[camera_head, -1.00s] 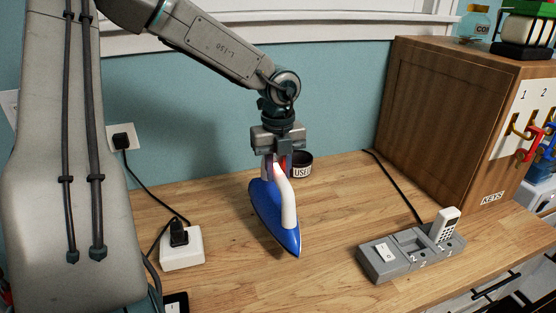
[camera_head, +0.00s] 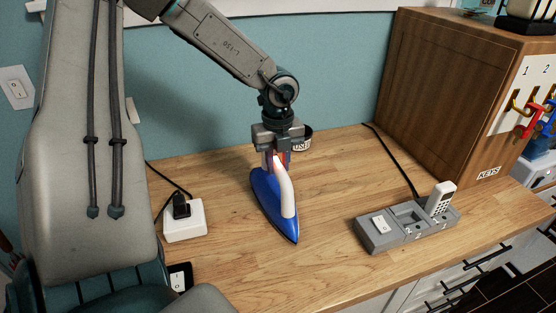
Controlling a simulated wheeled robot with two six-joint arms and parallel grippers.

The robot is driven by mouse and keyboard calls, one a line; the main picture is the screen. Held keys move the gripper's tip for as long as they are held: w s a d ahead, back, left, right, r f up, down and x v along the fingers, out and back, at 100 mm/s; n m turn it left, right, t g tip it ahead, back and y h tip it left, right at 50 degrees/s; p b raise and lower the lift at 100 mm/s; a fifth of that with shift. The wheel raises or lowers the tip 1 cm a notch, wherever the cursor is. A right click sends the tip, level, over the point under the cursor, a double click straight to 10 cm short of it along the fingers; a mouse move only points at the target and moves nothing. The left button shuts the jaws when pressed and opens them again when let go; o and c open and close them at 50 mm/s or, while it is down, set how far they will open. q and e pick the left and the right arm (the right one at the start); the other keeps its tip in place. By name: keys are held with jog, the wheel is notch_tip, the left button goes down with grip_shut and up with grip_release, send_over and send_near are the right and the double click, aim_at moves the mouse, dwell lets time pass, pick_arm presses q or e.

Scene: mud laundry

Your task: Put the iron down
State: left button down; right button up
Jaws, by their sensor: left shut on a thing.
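The iron (camera_head: 270,205) has a blue body and a white handle, and is near the middle of the wooden counter (camera_head: 330,210). Its pointed tip faces the front of the counter. My left gripper (camera_head: 277,162) reaches down from above and is shut on the rear of the iron's handle. The iron's underside is hidden, so I cannot tell whether it touches the counter or is just above it. My right gripper does not show.
A white box with a black plug (camera_head: 184,222) stands left of the iron. A grey dock with a white handset (camera_head: 408,222) is at the right. A wooden key cabinet (camera_head: 440,95) stands at the back right. Bare counter surrounds the iron.

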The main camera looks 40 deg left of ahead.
pick_arm(q)
jog(key=c, duration=1.4)
grip_release()
jog(key=shift+f, duration=0.1)
jog(key=shift+o, duration=1.1)
jog(key=shift+s, duration=0.1)
